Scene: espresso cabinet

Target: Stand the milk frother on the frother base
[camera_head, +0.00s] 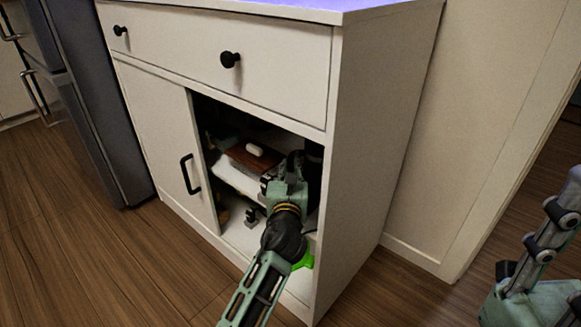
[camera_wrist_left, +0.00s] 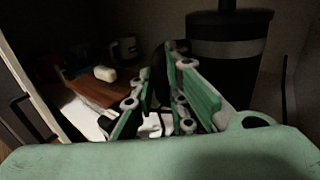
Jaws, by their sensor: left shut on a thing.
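My left gripper (camera_head: 290,168) reaches into the open right part of the cabinet. The exact contact is hard to make out in the dark. The frother looks upright. A bright green patch (camera_head: 304,259), perhaps the frother base, shows low in the cabinet, partly hidden behind my left arm. Part of my right gripper (camera_head: 540,250) shows at the right edge; its jaw opening is unclear.
The cabinet (camera_head: 370,150) has a side wall close to the right of my left arm. Its door (camera_head: 160,150) is on the left. Inside, a white object lies on a brown wooden box (camera_head: 240,160) left of the gripper. Below it is a pale shelf.

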